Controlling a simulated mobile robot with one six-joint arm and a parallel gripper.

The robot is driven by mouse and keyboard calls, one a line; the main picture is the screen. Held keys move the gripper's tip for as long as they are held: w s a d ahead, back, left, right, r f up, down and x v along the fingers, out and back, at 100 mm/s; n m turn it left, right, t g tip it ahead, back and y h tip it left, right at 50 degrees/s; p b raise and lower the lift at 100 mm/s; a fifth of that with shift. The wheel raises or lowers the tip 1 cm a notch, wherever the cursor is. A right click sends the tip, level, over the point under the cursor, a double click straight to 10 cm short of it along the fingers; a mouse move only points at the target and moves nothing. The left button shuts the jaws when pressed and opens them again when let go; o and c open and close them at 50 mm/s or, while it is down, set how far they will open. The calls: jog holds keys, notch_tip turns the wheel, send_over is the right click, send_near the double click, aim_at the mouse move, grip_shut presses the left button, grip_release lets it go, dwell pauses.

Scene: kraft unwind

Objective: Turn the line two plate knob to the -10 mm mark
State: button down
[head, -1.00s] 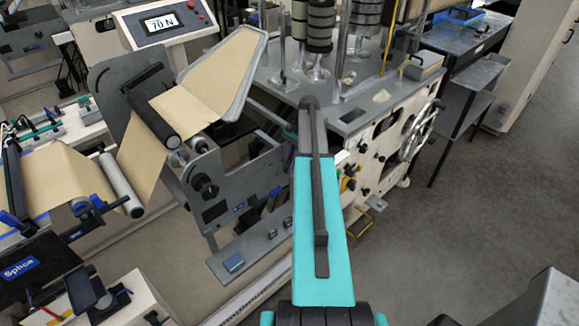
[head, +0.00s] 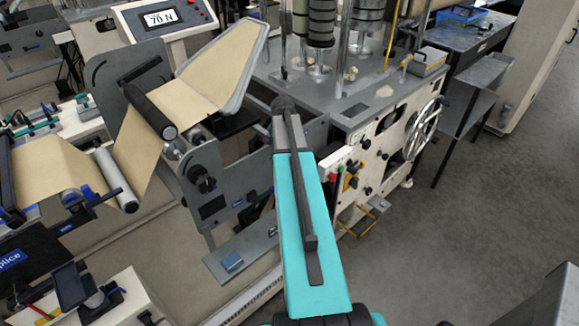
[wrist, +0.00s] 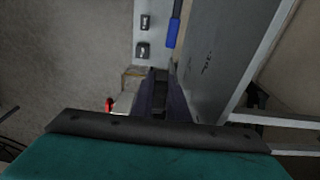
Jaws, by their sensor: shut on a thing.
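My gripper (wrist: 161,95) shows in the wrist view as two dark fingers, shut on a small dark part between their tips that I take to be the plate knob (wrist: 159,74). The fingers and the wrist hide most of it. Its scale and the -10 mm mark cannot be made out. In the head view my turquoise arm link covers the gripper and what it holds.
In the wrist view a grey plate (wrist: 208,60) stands close on the right, beside a blue-ended handle (wrist: 173,32) and a pale strip with dark fittings (wrist: 140,65).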

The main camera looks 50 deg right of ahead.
jog(key=shift+h+b, duration=0.65)
jog(key=shift+h, duration=0.15)
jog(key=c, duration=1.7)
grip_release()
jog(key=shift+r, duration=0.15)
jog(key=shift+b+v, duration=1.6)
jog(key=shift+v, duration=5.15)
jog(key=shift+a, duration=0.1)
